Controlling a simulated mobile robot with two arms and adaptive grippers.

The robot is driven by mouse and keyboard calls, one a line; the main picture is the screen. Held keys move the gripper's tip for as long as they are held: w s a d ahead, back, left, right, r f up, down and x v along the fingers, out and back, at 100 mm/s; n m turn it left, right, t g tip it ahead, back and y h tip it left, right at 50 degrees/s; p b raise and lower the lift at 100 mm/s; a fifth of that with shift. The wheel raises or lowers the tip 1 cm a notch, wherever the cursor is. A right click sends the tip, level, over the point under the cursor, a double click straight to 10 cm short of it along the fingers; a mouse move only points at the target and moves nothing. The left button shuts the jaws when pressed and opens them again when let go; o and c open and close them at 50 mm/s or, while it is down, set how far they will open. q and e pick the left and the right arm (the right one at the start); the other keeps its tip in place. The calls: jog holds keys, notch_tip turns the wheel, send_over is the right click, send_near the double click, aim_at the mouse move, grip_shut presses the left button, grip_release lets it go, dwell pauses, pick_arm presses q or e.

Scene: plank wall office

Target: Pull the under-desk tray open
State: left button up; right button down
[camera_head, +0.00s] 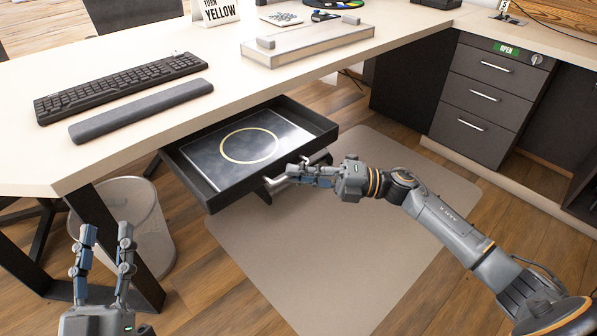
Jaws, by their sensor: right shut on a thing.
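The under-desk tray (205,186) is a black, shallow drawer that sticks out from below the front edge of the desk (225,113). A dark mat with a pale ring (222,147) lies inside it. My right gripper (297,173) is at the tray's front right, shut on the silver handle (275,184) on its front side. The fingers hide part of the handle. My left gripper (103,236) is open and empty, low at the left, with its two fingers pointing up and apart.
A wire waste bin (150,225) stands behind my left gripper, near the black desk leg (25,262). A keyboard (120,88), a wrist rest (140,110) and a box-like item (310,42) lie on the desk. A drawer cabinet (480,115) stands at the right. A floor mat (330,250) lies clear below.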

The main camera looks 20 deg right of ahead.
jog(key=c, duration=1.4)
grip_release()
jog(key=shift+c, duration=0.2)
jog(key=v, duration=1.2)
